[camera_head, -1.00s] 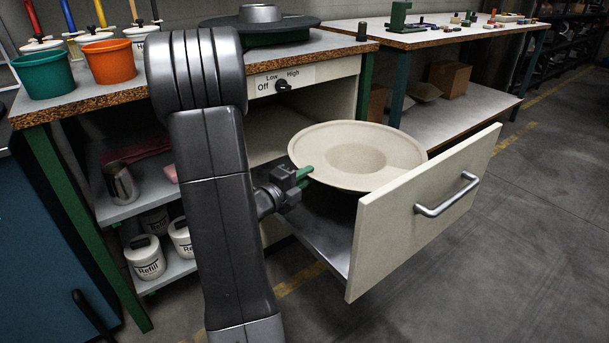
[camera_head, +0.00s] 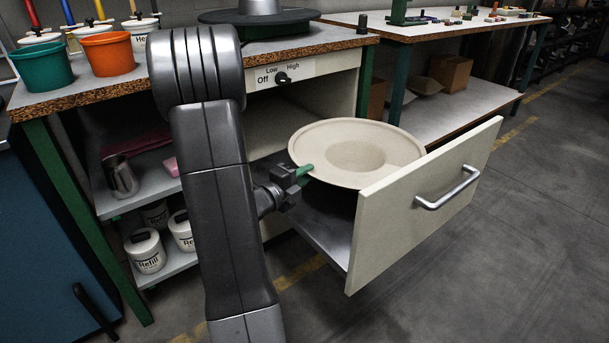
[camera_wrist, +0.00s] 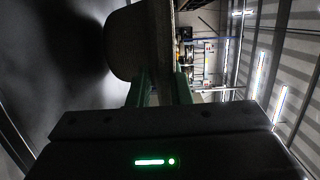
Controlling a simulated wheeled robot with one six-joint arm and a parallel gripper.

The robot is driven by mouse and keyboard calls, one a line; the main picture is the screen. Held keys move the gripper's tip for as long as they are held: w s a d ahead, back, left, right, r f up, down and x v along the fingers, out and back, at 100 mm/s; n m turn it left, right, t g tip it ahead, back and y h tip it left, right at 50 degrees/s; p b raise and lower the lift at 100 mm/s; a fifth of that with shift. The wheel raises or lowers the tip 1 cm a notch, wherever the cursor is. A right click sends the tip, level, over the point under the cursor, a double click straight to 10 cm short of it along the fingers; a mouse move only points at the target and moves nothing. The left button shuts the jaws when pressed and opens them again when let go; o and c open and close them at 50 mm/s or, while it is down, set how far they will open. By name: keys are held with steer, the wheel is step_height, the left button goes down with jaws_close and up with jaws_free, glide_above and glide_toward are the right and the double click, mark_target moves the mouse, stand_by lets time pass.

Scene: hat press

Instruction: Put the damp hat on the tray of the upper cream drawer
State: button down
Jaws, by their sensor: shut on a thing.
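The damp hat (camera_head: 357,157) is pale beige, upside down with its brim up and its crown hollow showing. It is held over the open upper cream drawer (camera_head: 425,205), whose metal tray (camera_head: 322,232) shows below and to the left of it. My gripper (camera_head: 304,172) is shut on the left edge of the brim. In the wrist view the green fingers (camera_wrist: 158,90) close on the brim, and the crown (camera_wrist: 124,43) lies left of it. The hat's underside is hidden by the drawer front in the head view, so I cannot tell whether it touches the tray.
The bench (camera_head: 100,98) above the drawer carries green and orange pots (camera_head: 108,54) and a dark round press (camera_head: 258,18). A dial (camera_head: 282,78) sits on its front. A second bench (camera_head: 450,28) stands behind at right. The floor right of the drawer is clear.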

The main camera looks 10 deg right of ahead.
steer(key=shift+f, duration=0.6)
stand_by(0.3)
steer(key=c, duration=1.3)
jaws_free()
steer(key=shift+o, duration=0.2)
steer(key=shift+a, duration=0.1)
steer(key=p+v, duration=0.2)
steer(key=v, duration=1.1)
steer(key=shift+s+a+p, duration=0.25)
steer(key=shift+p, duration=0.15)
steer(key=shift+w+d, duration=0.1)
steer(key=b+x, duration=0.3)
steer(key=x, duration=1)
steer(key=shift+w+d, duration=0.15)
steer(key=shift+d, duration=0.15)
steer(key=shift+r, duration=0.15)
